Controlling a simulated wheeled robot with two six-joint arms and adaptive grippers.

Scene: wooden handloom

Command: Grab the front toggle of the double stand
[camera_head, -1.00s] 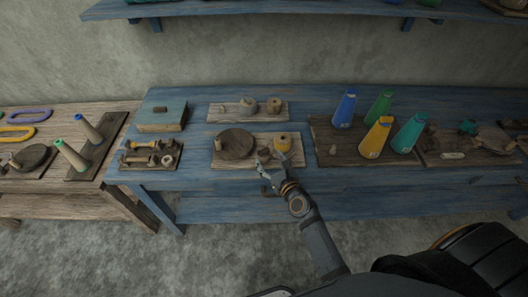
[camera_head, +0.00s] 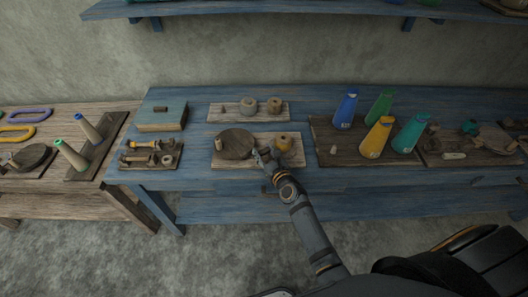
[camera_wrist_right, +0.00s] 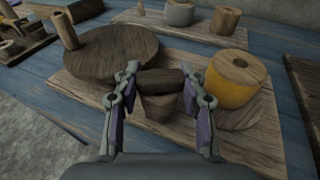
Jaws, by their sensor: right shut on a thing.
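A small dark wooden toggle (camera_wrist_right: 160,82) with a blocky top and a tapered lower part stands on the front wooden board (camera_head: 222,162). My right gripper (camera_head: 263,156) is over this board. In the right wrist view its two fingers (camera_wrist_right: 161,86) are closed against the toggle's left and right sides. The board also bears a round wooden disc (camera_head: 235,144) left of the toggle and a yellow spool with a wooden top (camera_head: 284,142) to its right. In the head view the gripper mostly hides the toggle. My left gripper is not in view.
A second board (camera_head: 214,115) behind holds spools. The blue table's (camera_head: 195,135) strip between boards and tray is clear.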

